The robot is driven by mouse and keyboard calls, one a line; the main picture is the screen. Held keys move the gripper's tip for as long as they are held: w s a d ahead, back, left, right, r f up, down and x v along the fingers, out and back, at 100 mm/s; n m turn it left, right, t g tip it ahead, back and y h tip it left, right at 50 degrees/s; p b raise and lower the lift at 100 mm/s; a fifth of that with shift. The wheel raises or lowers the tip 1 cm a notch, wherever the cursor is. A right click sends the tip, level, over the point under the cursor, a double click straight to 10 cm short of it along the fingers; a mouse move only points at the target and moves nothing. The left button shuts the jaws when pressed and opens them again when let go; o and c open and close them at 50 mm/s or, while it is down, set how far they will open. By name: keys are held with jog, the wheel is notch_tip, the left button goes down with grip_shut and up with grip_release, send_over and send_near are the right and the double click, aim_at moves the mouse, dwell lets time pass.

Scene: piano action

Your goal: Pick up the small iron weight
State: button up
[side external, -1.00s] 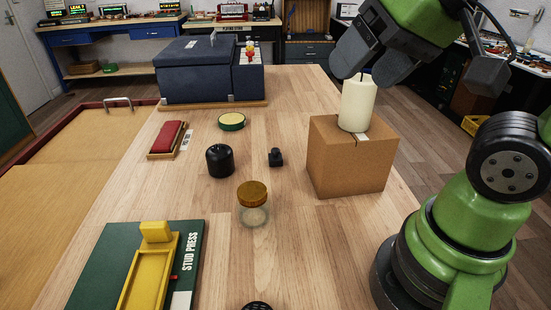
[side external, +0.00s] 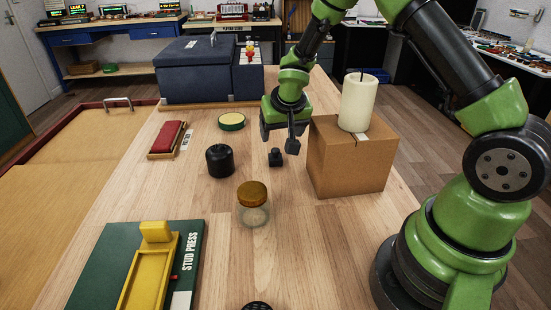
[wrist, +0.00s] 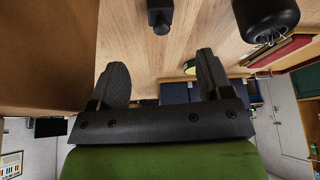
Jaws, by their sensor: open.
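The small iron weight (side external: 276,158) is a small black block with a knob on top, standing on the wooden table between a black cylinder and the cardboard box. It also shows at the top edge of the wrist view (wrist: 160,14), partly cut off. My gripper (side external: 280,140) points down just above and slightly behind the weight in the side view. Its two fingers are apart and nothing is between them. In the wrist view the weight lies beyond the fingertips of my gripper (wrist: 163,68), roughly in line with the gap, and apart from them.
The cardboard box (side external: 350,168) with a cream candle (side external: 357,103) on it stands close to the right of my gripper. The black cylinder (side external: 220,161) is left of the weight. A glass jar with a gold lid (side external: 252,200) stands in front. A round green tin (side external: 232,121) is behind.

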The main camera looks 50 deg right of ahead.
aim_at(276, 151)
jog(key=x, duration=1)
jog(key=shift+a, duration=0.1)
jog(key=c, duration=1.2)
